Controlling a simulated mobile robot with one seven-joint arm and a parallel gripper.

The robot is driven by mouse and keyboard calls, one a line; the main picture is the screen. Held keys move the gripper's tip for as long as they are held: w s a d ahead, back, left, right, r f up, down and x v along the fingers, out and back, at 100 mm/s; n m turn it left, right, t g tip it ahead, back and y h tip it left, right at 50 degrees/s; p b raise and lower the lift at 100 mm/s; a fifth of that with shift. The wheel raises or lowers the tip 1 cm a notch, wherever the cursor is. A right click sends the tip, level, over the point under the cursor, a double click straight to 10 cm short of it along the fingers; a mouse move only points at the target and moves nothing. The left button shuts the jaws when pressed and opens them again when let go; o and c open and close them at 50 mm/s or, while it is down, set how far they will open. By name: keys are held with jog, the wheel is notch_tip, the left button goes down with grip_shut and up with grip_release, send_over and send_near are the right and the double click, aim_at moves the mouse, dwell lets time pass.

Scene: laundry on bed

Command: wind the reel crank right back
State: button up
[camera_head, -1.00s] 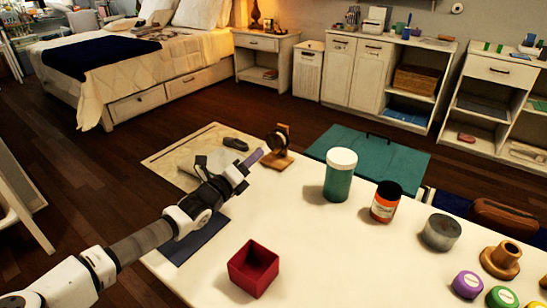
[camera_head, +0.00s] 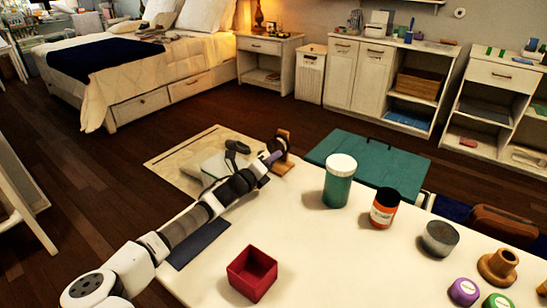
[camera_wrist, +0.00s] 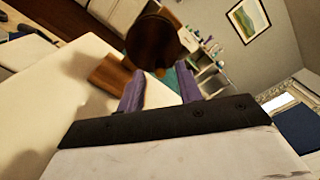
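The reel (camera_head: 282,147) stands at the far left corner of the white table, a dark round part on a light wooden stand. In the wrist view its dark brown round part (camera_wrist: 153,40) is just beyond my fingertips. A small brown nub, perhaps the crank handle, shows below it. The wooden base (camera_wrist: 110,73) is left of my fingers. My gripper (camera_head: 272,157) reaches to the reel's near side. In the wrist view my gripper (camera_wrist: 160,77) has its two purple fingers apart, with a clear gap between them. I cannot tell whether the fingertips touch the reel.
A red open box (camera_head: 252,273) stands near the table's front. A white-lidded teal jar (camera_head: 339,182) and an orange jar (camera_head: 383,208) stand right of the reel. A grey tin (camera_head: 439,238) and a wooden spool (camera_head: 497,267) are further right. The table's middle is clear.

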jog(key=shift+w+d, duration=0.4)
jog(key=shift+w, duration=0.1)
grip_shut()
jog(key=shift+f, duration=0.1)
